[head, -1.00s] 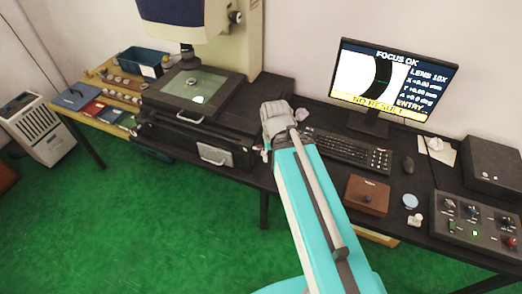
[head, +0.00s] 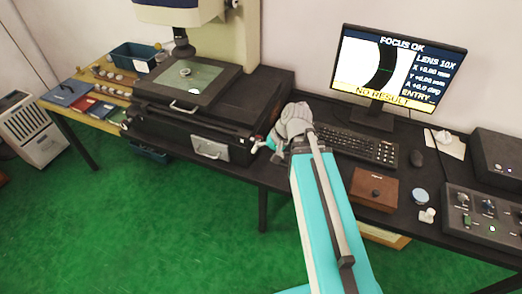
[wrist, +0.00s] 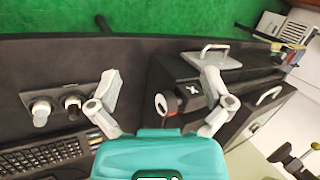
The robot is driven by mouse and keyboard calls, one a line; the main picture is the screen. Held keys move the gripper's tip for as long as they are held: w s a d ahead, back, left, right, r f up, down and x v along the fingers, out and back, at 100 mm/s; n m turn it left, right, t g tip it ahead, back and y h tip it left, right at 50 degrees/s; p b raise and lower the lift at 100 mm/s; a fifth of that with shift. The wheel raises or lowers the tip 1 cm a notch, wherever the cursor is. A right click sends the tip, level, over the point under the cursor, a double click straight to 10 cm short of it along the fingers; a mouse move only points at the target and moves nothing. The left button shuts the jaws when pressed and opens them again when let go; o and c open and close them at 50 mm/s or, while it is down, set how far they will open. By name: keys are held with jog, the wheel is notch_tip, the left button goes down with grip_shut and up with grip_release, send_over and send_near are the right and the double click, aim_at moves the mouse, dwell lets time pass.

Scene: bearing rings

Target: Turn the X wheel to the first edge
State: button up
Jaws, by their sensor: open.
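The X wheel (wrist: 168,103) is a small dark knob with a pale end and some red, on the side of a black box marked with a white X (wrist: 193,91). In the wrist view my gripper (wrist: 161,80) is open, its two grey fingers spread on either side of the wheel, with no visible contact. In the head view my gripper (head: 262,146) is at the right end of the stage base, mostly behind my wrist. The monitor (head: 398,75) reads FOCUS OK, LENS 10X, X +0.00 mm and NO RESULT, with a dark arc on white.
Two knobs, one pale (wrist: 40,112) and one dark (wrist: 72,103), stand near the left finger. The keyboard (head: 352,145) lies right of my wrist. A drawer handle (wrist: 205,49) juts out near the right finger. A brown box (head: 374,190) sits on the desk.

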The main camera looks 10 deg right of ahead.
jog(key=w+d+f+m+t+y+b, duration=0.4)
jog(key=f+m+y+b, duration=0.15)
jog(key=b, duration=0.55)
jog(key=m+t+y+b, duration=0.4)
jog(key=m+t+b, duration=0.1)
jog(key=b, duration=0.6)
send_near(259, 141)
jog(key=shift+s+d+f+n, duration=0.15)
jog(key=shift+d+f, duration=0.4)
jog(key=shift+d, duration=0.3)
jog(key=shift+s+d+f+n, duration=0.1)
jog(key=shift+d+f, duration=0.45)
jog(key=shift+d, duration=0.25)
jog(key=shift+w+a, duration=0.1)
jog(key=shift+x, duration=6.85)
jog(key=shift+w, duration=0.15)
jog(key=c, duration=1.1)
